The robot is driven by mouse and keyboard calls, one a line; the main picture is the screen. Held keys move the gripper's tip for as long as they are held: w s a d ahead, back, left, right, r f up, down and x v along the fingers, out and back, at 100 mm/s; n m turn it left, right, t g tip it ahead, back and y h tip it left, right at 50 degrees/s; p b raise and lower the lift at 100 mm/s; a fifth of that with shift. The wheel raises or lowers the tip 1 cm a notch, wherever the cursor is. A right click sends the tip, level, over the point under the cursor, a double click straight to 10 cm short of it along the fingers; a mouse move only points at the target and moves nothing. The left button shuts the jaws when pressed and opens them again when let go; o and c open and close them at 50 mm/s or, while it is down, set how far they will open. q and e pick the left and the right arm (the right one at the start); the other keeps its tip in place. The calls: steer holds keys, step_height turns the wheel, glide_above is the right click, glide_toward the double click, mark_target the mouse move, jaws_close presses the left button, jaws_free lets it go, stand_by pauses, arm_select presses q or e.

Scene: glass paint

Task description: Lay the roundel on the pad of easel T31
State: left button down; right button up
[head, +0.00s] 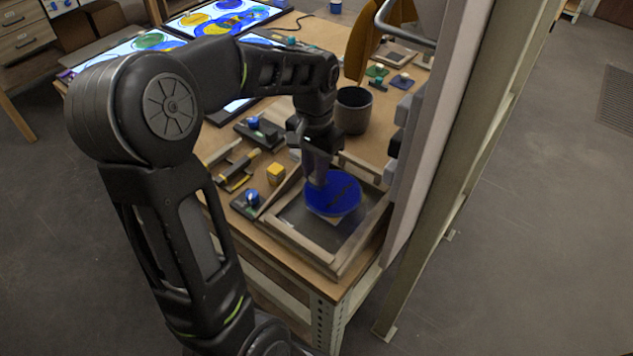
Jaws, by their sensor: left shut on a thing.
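My left gripper (318,170) reaches down over the near right corner of the workbench. It is shut on a round blue roundel (334,196) at the roundel's far left part. The roundel is over a wooden-framed easel (320,262) with a dark inside. A small pale patch, perhaps the pad, shows just below the roundel's near edge. I cannot tell whether the roundel touches it, and I cannot read any easel label. My right gripper is not in view.
A dark cup (353,111) stands behind the easel. A yellow block (276,174) and small blue-topped items lie to its left. Lit panels with coloured glass patterns (222,18) lie at the back. A tall pale panel (436,130) stands close on the right.

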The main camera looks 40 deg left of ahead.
arm_select(q)
steer(key=shift+f, duration=1.95)
steer(key=shift+f, duration=0.2)
steer(key=c, duration=1.3)
jaws_free()
steer(key=shift+r, duration=0.15)
step_height(320, 180, up, 12)
steer(key=shift+r, duration=0.1)
